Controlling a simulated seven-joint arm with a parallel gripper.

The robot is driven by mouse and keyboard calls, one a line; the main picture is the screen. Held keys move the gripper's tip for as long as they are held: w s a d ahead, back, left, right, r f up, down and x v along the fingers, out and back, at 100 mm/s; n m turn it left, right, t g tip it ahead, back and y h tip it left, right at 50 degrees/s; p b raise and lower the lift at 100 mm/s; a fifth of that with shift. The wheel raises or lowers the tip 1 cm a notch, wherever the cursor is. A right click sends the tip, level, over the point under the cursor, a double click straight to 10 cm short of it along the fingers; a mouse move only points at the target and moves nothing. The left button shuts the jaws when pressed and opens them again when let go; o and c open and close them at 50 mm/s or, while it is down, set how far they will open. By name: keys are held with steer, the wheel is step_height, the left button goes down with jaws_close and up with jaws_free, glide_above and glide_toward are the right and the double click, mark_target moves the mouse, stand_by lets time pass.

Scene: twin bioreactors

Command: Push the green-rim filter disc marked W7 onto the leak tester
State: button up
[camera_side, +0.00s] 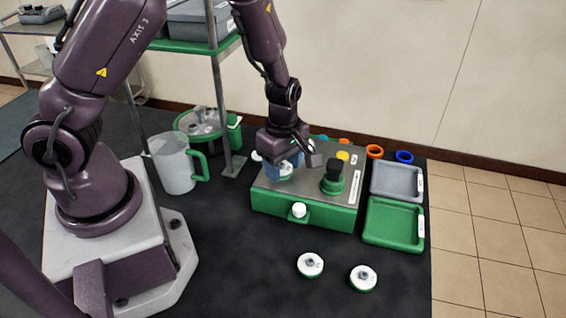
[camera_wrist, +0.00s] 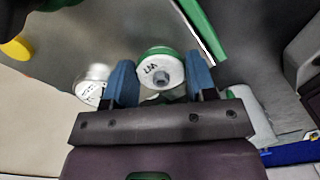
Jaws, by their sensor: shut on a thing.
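The green-rim filter disc marked W7 (camera_wrist: 160,68) is white-faced with a grey centre stub. In the wrist view it sits between the two blue fingers of my gripper (camera_wrist: 162,82), which is shut on it. In the side view my gripper (camera_side: 285,166) is low over the left part of a green box with a grey metal top (camera_side: 310,190), apparently the leak tester. Part of the held disc (camera_side: 285,171) shows by the fingers. I cannot tell whether the disc touches the box top.
Another white disc (camera_wrist: 92,84) is left of the fingers in the wrist view. A black knob on a green base (camera_side: 333,178) stands on the box top. Two discs (camera_side: 310,264) (camera_side: 363,278) lie in front. Grey (camera_side: 397,180) and green trays (camera_side: 393,222) are right; a jug (camera_side: 175,165) is left.

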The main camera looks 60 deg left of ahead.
stand_by(0.3)
steer(key=o, duration=1.3)
steer(key=shift+o, duration=0.2)
steer(key=shift+r, duration=3.45)
jaws_close()
steer(key=shift+f, duration=0.25)
